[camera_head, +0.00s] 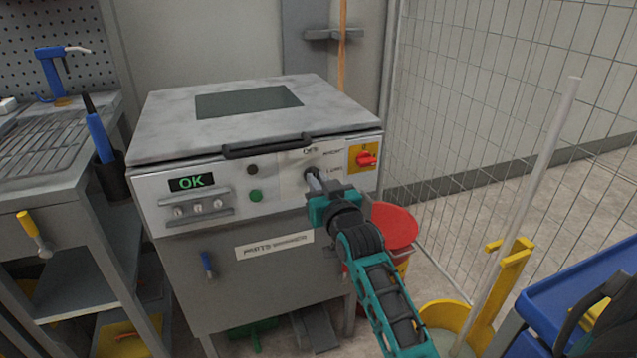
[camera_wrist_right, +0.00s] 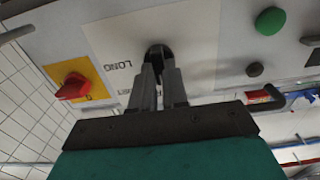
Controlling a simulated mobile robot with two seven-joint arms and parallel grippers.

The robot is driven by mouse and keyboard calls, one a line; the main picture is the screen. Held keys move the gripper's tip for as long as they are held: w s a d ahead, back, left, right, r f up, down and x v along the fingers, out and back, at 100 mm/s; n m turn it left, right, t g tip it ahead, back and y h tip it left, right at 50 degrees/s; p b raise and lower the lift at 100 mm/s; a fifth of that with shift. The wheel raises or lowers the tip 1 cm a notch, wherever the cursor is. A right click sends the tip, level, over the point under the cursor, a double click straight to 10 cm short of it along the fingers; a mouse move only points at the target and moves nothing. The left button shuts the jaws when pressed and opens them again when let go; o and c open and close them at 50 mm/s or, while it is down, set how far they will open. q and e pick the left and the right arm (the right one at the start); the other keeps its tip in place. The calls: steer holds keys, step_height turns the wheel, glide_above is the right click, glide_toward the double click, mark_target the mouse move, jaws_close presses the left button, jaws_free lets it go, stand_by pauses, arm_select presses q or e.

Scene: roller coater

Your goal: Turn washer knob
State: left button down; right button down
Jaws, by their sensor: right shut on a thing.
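The washer (camera_head: 255,150) is a grey machine with a light front panel. Its black knob (camera_head: 311,174) sits on a pale label plate right of the green button. My right gripper (camera_head: 315,182) reaches up to the knob, with its arm coming in from the lower right. In the right wrist view the two grey fingers (camera_wrist_right: 160,72) are shut on the black knob (camera_wrist_right: 158,56), one at each side. The fingers hide part of the knob, and I cannot tell which mark it points to. My left gripper is in neither view.
A red switch on a yellow plate (camera_head: 363,157) is just right of the knob. A green button (camera_head: 256,196) and an OK display (camera_head: 192,183) are to its left. The lid handle (camera_head: 268,146) runs above. A red bucket lid (camera_head: 395,226) and yellow mop bucket (camera_head: 449,318) stand right.

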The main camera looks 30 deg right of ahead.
steer(key=shift+r+m+p, duration=0.3)
steer(key=shift+m+p, duration=0.8)
steer(key=shift+p, duration=0.25)
steer(key=shift+d+m+p, duration=0.1)
steer(key=shift+m+p, duration=0.7)
steer(key=m+p, duration=0.2)
steer(key=m, duration=0.1)
steer(key=shift+f, duration=0.15)
steer(key=shift+d+m+p, duration=0.1)
steer(key=shift+m+p, duration=0.35)
steer(key=shift+m, duration=0.45)
steer(key=shift+f, duration=0.1)
steer(key=c, duration=1.2)
jaws_free()
steer(key=shift+o, duration=0.3)
steer(key=shift+f, duration=0.1)
